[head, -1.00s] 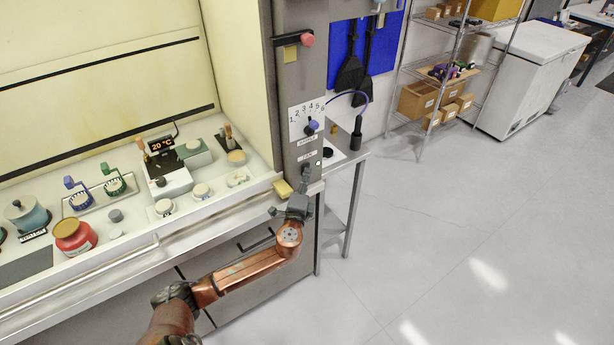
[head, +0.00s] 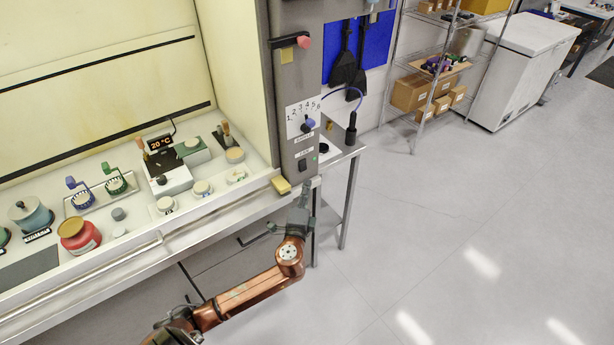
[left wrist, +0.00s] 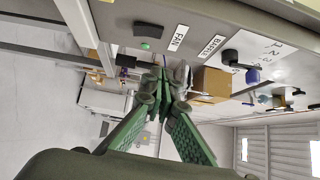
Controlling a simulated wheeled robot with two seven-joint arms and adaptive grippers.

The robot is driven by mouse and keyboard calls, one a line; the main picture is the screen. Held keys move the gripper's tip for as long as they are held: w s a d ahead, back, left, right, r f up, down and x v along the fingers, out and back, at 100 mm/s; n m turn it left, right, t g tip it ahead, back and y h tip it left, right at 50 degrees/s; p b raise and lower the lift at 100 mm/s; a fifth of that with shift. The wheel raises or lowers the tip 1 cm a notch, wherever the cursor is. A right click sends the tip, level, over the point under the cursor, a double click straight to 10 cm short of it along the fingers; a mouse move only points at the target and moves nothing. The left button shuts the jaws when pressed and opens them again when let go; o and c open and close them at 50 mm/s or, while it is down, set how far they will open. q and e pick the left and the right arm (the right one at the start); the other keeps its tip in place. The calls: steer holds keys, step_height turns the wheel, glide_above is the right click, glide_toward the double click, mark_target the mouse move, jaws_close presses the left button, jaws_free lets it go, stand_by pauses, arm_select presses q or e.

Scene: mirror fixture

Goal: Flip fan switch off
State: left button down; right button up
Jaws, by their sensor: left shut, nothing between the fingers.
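The fan switch is a dark rocker (head: 302,165) on the grey front post of the fume hood, under the FAN label (head: 304,154). In the left wrist view the dark rocker (left wrist: 148,30) sits beside a small green indicator (left wrist: 145,46) and the FAN label (left wrist: 178,38). My left gripper (head: 305,187) is just below the switch and apart from it. Its green fingers (left wrist: 165,85) are shut with nothing between them. I cannot tell which way the rocker is tipped. My right gripper is not in view.
Above the switch is a blue-black baffle knob (head: 308,124) with a numbered dial. A yellow block (head: 281,185) sits at the hood's front corner, close left of my gripper. A small side table (head: 345,152) stands to the right. Open floor lies beyond it.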

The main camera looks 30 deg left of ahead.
arm_select(q)
steer(key=shift+v, duration=1.75)
steer(key=shift+r, duration=0.25)
steer(key=a+f+n+g, duration=0.1)
steer(key=a+f+g, duration=0.2)
steer(key=f, duration=1.5)
steer(key=s+a+f+n+g+h, duration=0.15)
steer(key=s+f, duration=0.35)
steer(key=f, duration=0.6)
steer(key=s+f+n+g+h, duration=0.1)
steer(key=s+f+g, duration=0.3)
steer(key=f, duration=0.7)
steer(key=s+a+f+n+g+h, duration=0.1)
steer(key=s+f+g, duration=0.1)
steer(key=s+f, duration=0.65)
steer(key=s+d+f+n+g+h, duration=0.1)
steer(key=s+f+n, duration=0.1)
steer(key=s+f, duration=0.6)
steer(key=s+d+f+n+g+h, duration=0.1)
steer(key=s+d+f+n+g, duration=0.1)
steer(key=s+f, duration=0.7)
steer(key=s+d+f+n+g, duration=0.1)
steer(key=s+d+f+n, duration=0.1)
steer(key=s, duration=0.9)
steer(key=s+d+f+n+g+h, duration=0.1)
steer(key=s+d+f, duration=0.3)
steer(key=s, duration=0.8)
steer(key=shift+f+n+g, duration=0.35)
steer(key=shift+f+n, duration=0.2)
steer(key=shift+f, duration=0.25)
